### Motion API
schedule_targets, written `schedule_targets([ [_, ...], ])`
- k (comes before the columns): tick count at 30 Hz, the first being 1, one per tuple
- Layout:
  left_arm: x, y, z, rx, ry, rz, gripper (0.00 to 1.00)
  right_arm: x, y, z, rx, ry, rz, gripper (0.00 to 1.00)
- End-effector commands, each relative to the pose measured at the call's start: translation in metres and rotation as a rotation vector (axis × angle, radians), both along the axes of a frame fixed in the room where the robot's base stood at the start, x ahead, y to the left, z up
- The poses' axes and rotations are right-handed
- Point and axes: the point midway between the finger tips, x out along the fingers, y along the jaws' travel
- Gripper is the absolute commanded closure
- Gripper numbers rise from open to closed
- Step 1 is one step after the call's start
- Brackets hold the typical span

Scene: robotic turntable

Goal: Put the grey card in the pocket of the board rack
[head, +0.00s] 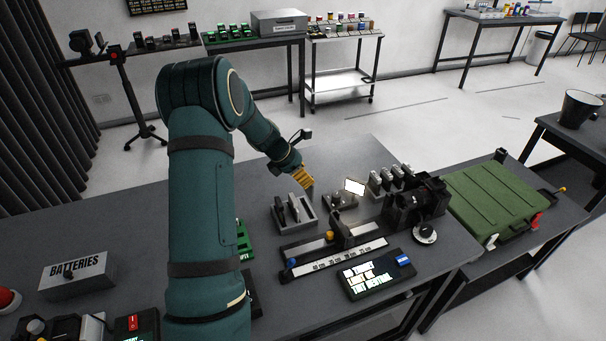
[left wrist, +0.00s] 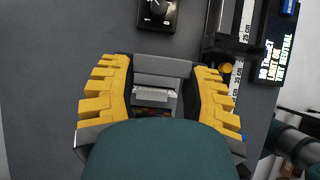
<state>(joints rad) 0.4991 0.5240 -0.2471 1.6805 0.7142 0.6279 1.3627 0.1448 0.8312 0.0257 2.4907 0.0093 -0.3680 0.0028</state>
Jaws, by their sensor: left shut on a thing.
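My left gripper (head: 304,178) has yellow fingers and is above the middle of the table. In the left wrist view my left gripper (left wrist: 160,80) is shut on a grey piece, which I take as the grey card (left wrist: 162,66); it spans the gap between the fingers. In the head view the card is mostly hidden by the fingers. A grey rack with dark upright dividers, likely the board rack (head: 312,216), stands on the table just below and left of the gripper. I cannot tell which pocket is free. My right gripper is not in view.
A ruler rail (head: 340,256) with a yellow knob lies in front of the rack. A small stand with a bright white plate (head: 355,187) is right of the gripper.

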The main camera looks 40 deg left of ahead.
Motion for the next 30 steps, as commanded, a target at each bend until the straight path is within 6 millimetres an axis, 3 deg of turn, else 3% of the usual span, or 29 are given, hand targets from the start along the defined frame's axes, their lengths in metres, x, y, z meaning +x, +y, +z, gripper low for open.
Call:
schedule_targets([
  [8,-0.001,0.000,0.000,-0.003,-0.003,-0.001,0.83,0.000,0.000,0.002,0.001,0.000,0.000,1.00],
  [30,0.000,0.000,-0.055,-0.003,-0.003,-0.001,0.83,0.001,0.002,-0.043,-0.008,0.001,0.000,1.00],
])
